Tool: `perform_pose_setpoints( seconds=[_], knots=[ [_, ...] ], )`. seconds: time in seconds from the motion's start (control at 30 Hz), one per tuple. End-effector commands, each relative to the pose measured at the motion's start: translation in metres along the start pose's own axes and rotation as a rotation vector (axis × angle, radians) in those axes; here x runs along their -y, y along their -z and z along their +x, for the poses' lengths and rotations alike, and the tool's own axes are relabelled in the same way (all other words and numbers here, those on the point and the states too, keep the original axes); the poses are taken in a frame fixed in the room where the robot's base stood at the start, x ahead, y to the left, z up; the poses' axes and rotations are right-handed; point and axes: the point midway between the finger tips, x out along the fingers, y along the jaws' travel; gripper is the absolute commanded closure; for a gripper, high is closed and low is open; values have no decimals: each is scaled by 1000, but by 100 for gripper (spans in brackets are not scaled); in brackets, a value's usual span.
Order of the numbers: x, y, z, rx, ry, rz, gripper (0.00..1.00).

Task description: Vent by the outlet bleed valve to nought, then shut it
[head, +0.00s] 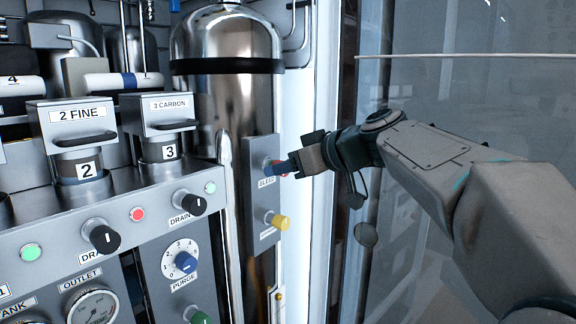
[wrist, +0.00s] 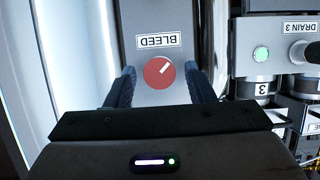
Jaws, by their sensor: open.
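The red bleed knob (wrist: 156,76) sits on a grey upright plate under a BLEED label (wrist: 158,40), which appears upside down in the wrist view. The knob's white mark slants to the upper right there. My gripper (wrist: 161,72) is open, with one blue finger on each side of the knob and small gaps showing. In the head view my gripper (head: 284,168) is at the plate beside the steel cylinder and hides most of the knob. The OUTLET gauge (head: 93,308) is cut off at the bottom left; its reading cannot be told.
A yellow knob (head: 277,221) is just below on the same plate (head: 255,190). Left are black DRAIN knobs (head: 190,202), a blue PURGE dial (head: 185,262) and the 3 CARBON housing (head: 160,120). A glass panel (head: 440,90) stands on the right behind my arm.

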Motion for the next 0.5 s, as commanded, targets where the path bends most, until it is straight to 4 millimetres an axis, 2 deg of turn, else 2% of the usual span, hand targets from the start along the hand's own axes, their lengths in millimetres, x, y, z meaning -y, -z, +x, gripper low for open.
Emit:
perform_pose_setpoints(
  seconds=[0.2, 0.37, 0.5],
  knots=[
    [0, 0, 0, 0, 0, 0, 51],
    [0, 0, 0, 0, 0, 0, 95],
    [0, 0, 0, 0, 0, 1, 95]
  ],
)
